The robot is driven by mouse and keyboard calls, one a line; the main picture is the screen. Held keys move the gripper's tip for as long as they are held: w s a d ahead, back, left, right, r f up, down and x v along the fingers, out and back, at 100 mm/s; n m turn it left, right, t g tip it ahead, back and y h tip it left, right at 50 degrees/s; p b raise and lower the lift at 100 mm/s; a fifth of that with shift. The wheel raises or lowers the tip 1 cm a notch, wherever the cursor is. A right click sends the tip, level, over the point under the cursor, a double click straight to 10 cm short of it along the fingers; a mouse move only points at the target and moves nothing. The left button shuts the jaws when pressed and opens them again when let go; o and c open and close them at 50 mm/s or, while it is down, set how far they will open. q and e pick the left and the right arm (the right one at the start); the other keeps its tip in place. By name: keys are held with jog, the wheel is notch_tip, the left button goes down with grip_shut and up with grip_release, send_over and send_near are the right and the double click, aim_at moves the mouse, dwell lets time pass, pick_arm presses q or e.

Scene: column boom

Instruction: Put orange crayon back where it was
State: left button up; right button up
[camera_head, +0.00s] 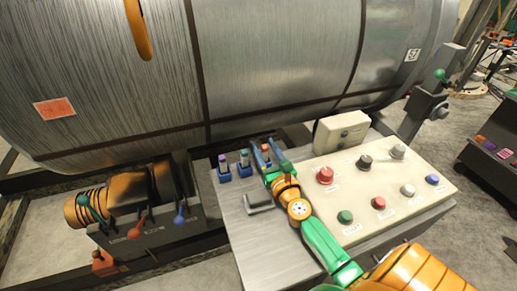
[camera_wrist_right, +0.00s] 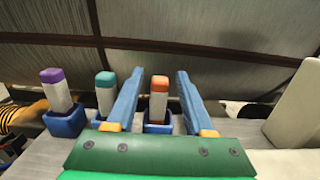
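The orange crayon (camera_wrist_right: 158,99), pale with an orange top, stands upright in a blue holder (camera_wrist_right: 157,125) in the wrist view, partly hidden by my gripper. In the head view its orange top (camera_head: 265,148) shows between my fingers. My right gripper (camera_wrist_right: 160,76) has its two blue fingers apart, one on each side of the crayon, with a gap visible on both sides. It also shows in the head view (camera_head: 263,147), over the back of the grey panel. My left gripper is not in view.
A purple-topped crayon (camera_wrist_right: 58,92) and a teal-topped crayon (camera_wrist_right: 105,92) stand in blue holders to the left. A large metal drum (camera_head: 270,60) rises behind. A cream button box (camera_head: 385,185) is to the right. A grey handle (camera_head: 258,202) sits on the panel.

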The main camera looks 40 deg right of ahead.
jog(key=shift+r+p, duration=0.35)
jog(key=shift+s+a+r, duration=0.1)
jog(key=shift+s+r, duration=0.1)
jog(key=b+v, duration=0.1)
jog(key=v, duration=0.2)
jog(key=b+v, duration=0.1)
jog(key=v, duration=0.3)
jog(key=b+v, duration=0.1)
jog(key=v, duration=0.2)
jog(key=shift+s+f, duration=0.35)
jog(key=shift+f, duration=0.05)
jog(key=shift+s+a+r, duration=0.1)
jog(key=shift+s+r, duration=0.05)
jog(key=shift+s, duration=0.2)
